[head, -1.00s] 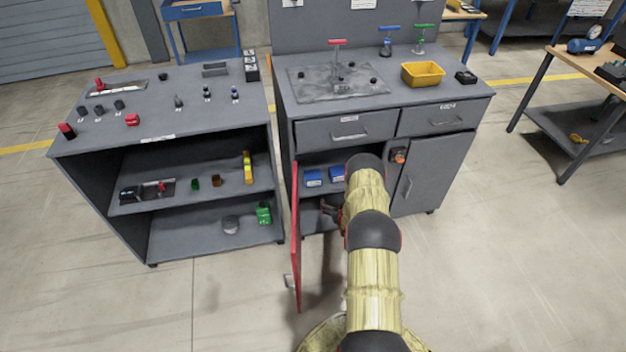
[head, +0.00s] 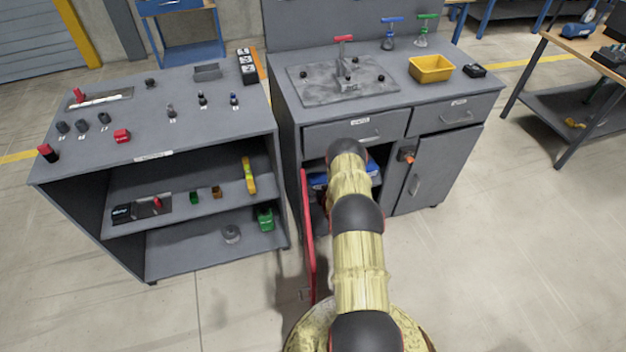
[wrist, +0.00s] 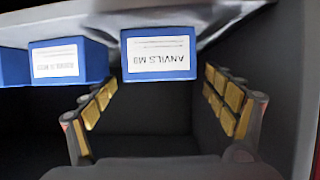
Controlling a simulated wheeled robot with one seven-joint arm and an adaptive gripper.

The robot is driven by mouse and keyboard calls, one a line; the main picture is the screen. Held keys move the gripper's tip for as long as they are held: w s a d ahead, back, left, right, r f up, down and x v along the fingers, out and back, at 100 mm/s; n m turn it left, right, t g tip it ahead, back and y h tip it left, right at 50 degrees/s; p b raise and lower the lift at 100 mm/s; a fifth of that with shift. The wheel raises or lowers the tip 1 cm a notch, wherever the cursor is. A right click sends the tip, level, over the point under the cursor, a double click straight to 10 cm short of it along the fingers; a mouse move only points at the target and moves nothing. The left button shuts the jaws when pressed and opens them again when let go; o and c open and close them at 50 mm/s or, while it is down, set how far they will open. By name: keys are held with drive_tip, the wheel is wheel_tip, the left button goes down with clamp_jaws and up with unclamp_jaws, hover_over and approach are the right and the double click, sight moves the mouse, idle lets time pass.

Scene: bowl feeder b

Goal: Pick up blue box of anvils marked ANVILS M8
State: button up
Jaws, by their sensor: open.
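The blue box marked ANVILS M8 (wrist: 158,55) is in the wrist view at top centre, its white label upside down. It sits against a grey shelf surface. My gripper (wrist: 160,85) is open and empty. Its two yellow-padded fingers stand wide apart, one to each side of the box's near end, and I cannot tell whether they overlap it in depth. In the head view my arm hides the gripper. Some blue (head: 318,181) shows inside the open cabinet there, but I cannot tell which box it is.
Another labelled blue box (wrist: 68,62) stands left of the anvils box in the wrist view, with a further blue box (wrist: 13,67) at the edge. The open red cabinet door (head: 308,235) is close to my arm's left. A drawer (head: 350,132) lies above the opening.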

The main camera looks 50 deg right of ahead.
sight(316, 174)
drive_tip(key=b+x, duration=0.4)
drive_tip(key=x, duration=0.3)
drive_tip(key=shift+w+d+f, duration=0.1)
drive_tip(key=shift+w, duration=0.05)
drive_tip(key=c, duration=1.5)
drive_tip(key=shift+c, duration=0.5)
